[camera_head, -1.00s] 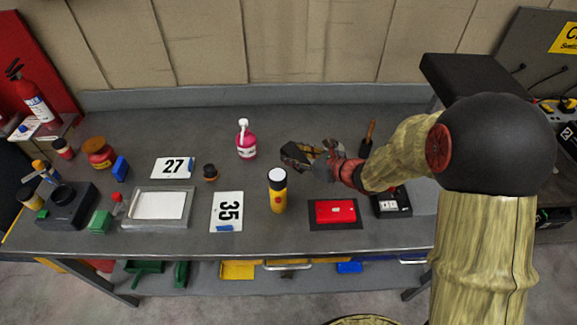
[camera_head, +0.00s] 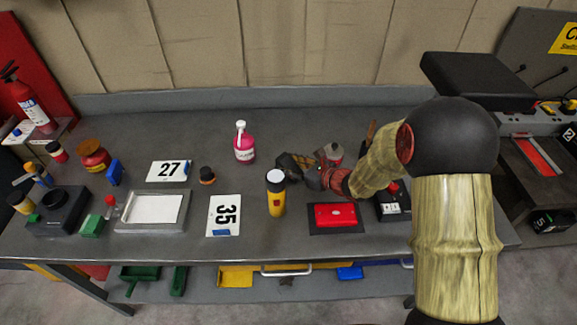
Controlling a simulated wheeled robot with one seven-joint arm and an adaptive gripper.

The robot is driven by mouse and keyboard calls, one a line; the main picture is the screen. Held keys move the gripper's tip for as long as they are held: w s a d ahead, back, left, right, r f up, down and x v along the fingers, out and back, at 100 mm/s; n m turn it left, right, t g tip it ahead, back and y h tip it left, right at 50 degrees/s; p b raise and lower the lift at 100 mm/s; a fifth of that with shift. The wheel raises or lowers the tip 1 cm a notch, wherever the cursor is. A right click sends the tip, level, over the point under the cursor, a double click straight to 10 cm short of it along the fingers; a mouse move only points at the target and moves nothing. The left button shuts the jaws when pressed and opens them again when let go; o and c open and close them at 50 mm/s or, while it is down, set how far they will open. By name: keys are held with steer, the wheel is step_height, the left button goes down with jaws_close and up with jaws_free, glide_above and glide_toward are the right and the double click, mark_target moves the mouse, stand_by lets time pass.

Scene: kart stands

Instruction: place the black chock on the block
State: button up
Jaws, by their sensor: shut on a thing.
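My gripper (camera_head: 305,172) is above the middle right of the workbench, behind the yellow bottle. It is shut on a dark thing, seemingly the black chock (camera_head: 288,164), at its left end. The fingers and chock are small and dark, so the exact grip is hard to see. I cannot tell for sure which thing is the block. A green block (camera_head: 92,225) and a blue block (camera_head: 116,171) stand at the left of the bench. A black box with a light front (camera_head: 394,206) stands at the right, partly behind my arm.
A yellow bottle with a white cap (camera_head: 276,195) stands just in front of my gripper. A red case (camera_head: 335,214) lies to its right. A pink bottle (camera_head: 244,146) stands behind left, and a grey can (camera_head: 334,153) behind right. The bench's back left (camera_head: 180,125) is clear.

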steer(key=shift+f, duration=0.2)
steer(key=o, duration=1.2)
steer(key=shift+r, duration=0.15)
